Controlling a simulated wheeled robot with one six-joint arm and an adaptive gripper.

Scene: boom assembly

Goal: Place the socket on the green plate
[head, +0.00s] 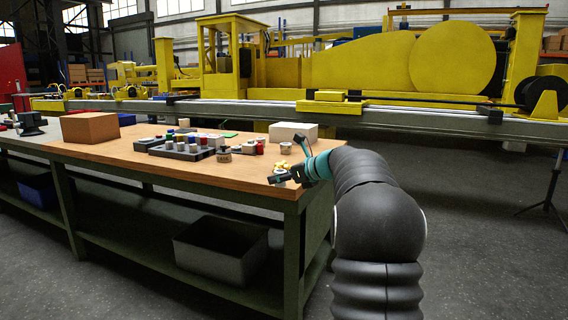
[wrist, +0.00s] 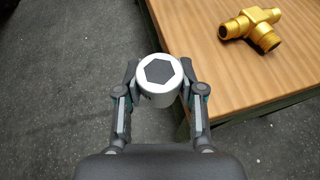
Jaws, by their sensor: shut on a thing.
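My gripper (wrist: 159,77) is shut on the socket (wrist: 158,96), a silver cylinder with a dark hexagonal recess facing the wrist camera. In the wrist view the socket sits between the two fingertips, over the grey floor just left of the wooden table edge. In the head view my gripper (head: 291,176) is at the table's front right corner; the socket cannot be made out clearly there. A small flat green patch, which looks like the green plate (head: 230,135), lies towards the back of the table, behind the grey tray.
A brass tee fitting (wrist: 250,25) lies on the table (wrist: 220,70) close to the right of my gripper. A grey tray (head: 183,153) with several small parts, a white box (head: 293,131) and a cardboard box (head: 90,127) stand on the table. Bare wood shows at the front.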

